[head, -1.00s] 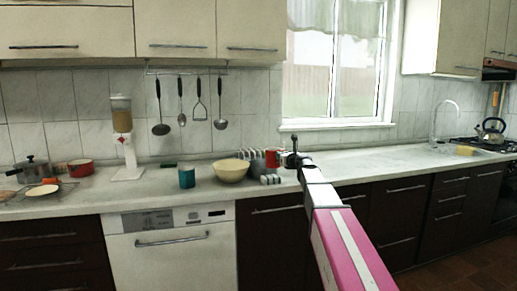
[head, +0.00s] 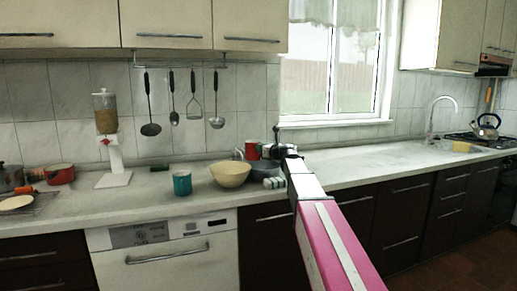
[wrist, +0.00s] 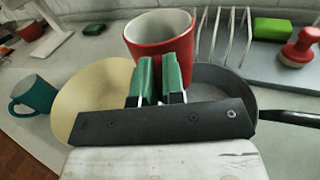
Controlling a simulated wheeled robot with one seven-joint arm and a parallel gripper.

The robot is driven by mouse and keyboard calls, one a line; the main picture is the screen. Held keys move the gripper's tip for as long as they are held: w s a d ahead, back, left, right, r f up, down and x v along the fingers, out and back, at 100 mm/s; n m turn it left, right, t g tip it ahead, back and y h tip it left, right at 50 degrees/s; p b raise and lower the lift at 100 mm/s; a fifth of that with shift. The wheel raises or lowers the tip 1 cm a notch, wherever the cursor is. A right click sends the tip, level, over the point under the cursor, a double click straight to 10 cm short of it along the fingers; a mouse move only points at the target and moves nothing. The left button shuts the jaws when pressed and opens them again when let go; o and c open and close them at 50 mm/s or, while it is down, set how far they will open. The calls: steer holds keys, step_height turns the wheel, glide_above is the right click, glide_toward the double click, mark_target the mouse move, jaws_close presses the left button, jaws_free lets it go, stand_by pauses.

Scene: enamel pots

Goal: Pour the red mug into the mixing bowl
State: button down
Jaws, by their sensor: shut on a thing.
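My gripper (wrist: 160,82), with green fingertips, is shut on the red mug (wrist: 158,40). The mug is roughly upright, with its pale inside partly visible and no contents that I can make out. In the head view the red mug (head: 252,149) is above the counter, behind and right of the cream mixing bowl (head: 230,176). In the wrist view the mixing bowl (wrist: 72,112) is left of and below the mug, partly hidden by my gripper. My gripper (head: 268,151) is small in the head view and its fingers are hard to make out.
A dark pan (wrist: 240,92) sits right of the bowl, its handle pointing right. A teal mug (wrist: 36,96) stands left of the bowl. A wire rack (wrist: 225,38), green block (wrist: 272,28) and red-knobbed object (wrist: 300,48) are behind. The counter (head: 345,165) rightward is clear.

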steer(key=shift+s+d, duration=0.1)
steer(key=shift+s, duration=0.05)
stand_by(0.3)
steer(key=shift+s+a+r+n, duration=0.4)
steer(key=shift+a+n, duration=0.2)
steer(key=shift+n, duration=0.3)
steer(key=shift+s+a+r+n, duration=0.3)
steer(key=shift+s+a+n, duration=0.25)
steer(key=shift+n, duration=0.35)
steer(key=shift+s+a+r+n, duration=0.35)
steer(key=shift+a+n, duration=0.3)
steer(key=shift+n, duration=0.25)
steer(key=shift+s+a, duration=0.1)
steer(key=shift+s+a+f+n, duration=0.1)
steer(key=shift+n, duration=0.3)
steer(key=shift+s+a+f+n, duration=0.3)
steer(key=shift+a+n, duration=0.2)
steer(key=shift+n, duration=0.1)
